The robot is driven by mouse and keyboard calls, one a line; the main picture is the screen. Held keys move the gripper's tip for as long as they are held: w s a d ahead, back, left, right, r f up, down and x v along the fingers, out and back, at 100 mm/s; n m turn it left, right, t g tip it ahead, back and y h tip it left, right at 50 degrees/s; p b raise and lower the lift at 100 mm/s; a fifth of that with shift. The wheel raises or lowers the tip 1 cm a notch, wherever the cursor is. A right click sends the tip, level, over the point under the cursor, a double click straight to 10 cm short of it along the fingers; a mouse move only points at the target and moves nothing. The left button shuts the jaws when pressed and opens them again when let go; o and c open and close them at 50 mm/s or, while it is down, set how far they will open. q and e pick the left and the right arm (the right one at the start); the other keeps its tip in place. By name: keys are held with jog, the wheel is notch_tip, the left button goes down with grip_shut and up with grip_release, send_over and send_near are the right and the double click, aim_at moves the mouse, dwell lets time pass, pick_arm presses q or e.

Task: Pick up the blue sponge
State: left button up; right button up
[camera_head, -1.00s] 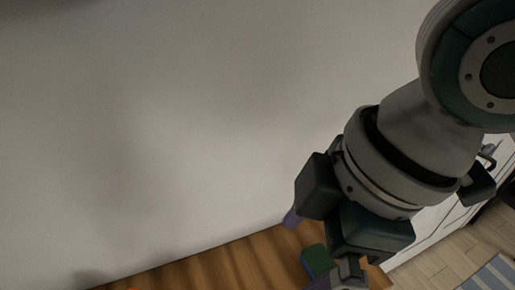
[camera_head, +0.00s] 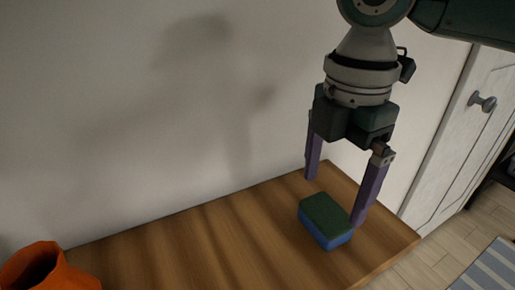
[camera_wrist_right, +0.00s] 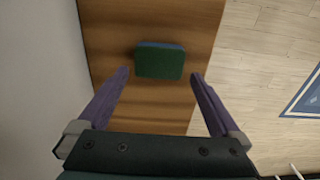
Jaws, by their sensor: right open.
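The blue sponge (camera_head: 326,221) has a dark green top layer and lies flat on the wooden tabletop, near its right end. In the right wrist view the sponge (camera_wrist_right: 160,61) shows mostly its green face, beyond the fingertips and between their lines. My right gripper (camera_head: 335,202) is open and empty, its two purple fingers pointing down above the sponge. In the right wrist view the fingers of my right gripper (camera_wrist_right: 160,73) are spread wider than the sponge, with nothing between them. My left gripper is not in view.
The wooden tabletop (camera_head: 215,250) runs along a pale wall (camera_head: 120,120). An orange container (camera_head: 45,270) stands at the lower left. A white door with a knob (camera_head: 482,102) is at the right. The tabletop between container and sponge is clear.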

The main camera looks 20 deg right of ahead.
aim_at(328, 212)
notch_tip(328, 212, down, 5)
jog(key=shift+d, duration=0.1)
jog(key=c, duration=0.9)
jog(key=shift+r, duration=0.15)
jog(key=shift+c, duration=0.2)
notch_tip(328, 212, up, 20)
jog(key=shift+f+p, duration=0.1)
jog(key=shift+p, duration=0.4)
